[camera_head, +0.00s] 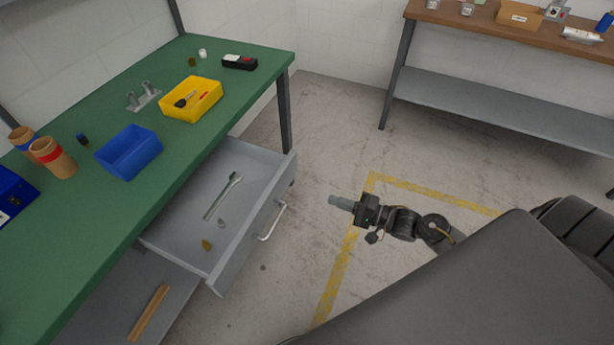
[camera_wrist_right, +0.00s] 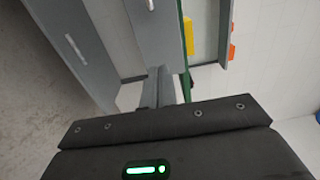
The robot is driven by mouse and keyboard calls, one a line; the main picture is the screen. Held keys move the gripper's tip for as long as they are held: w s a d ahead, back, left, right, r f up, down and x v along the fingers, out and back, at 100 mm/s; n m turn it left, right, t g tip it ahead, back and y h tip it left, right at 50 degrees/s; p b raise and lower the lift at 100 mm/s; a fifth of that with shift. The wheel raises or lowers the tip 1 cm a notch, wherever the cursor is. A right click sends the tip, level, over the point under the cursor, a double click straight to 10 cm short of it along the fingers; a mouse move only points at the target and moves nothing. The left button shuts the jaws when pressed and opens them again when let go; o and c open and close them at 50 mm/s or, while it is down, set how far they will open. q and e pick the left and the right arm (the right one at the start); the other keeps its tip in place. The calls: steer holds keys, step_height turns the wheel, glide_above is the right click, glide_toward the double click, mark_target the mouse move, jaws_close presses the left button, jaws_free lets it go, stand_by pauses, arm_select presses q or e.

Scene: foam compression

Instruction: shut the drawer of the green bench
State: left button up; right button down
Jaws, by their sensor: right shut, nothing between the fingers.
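The green bench (camera_head: 215,72) stands on the left of the head view. Its grey drawer (camera_head: 184,232) is pulled well out under the bench top. The drawer front carries a pale bar handle (camera_head: 272,221). Inside lie a wrench (camera_head: 223,196) and a couple of small pieces. My right gripper (camera_head: 334,201) is shut and empty, to the right of the handle and apart from it, pointing left toward the drawer front. In the right wrist view the shut fingers (camera_wrist_right: 162,88) show with grey panels beyond them. My left gripper is not in view.
On the bench top are a blue bin (camera_head: 129,153), a yellow bin (camera_head: 191,100) and several small items. A lower shelf (camera_head: 110,301) holds a wooden piece (camera_head: 149,312). A brown-topped bench (camera_head: 480,25) stands at the back right. The floor around my right gripper is clear.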

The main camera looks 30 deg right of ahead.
mark_target(284, 183)
steer(key=p+x, duration=0.2)
steer(key=x, duration=1.1)
steer(key=shift+w+a, duration=0.2)
steer(key=shift+w, duration=0.1)
steer(key=shift+w, duration=0.1)
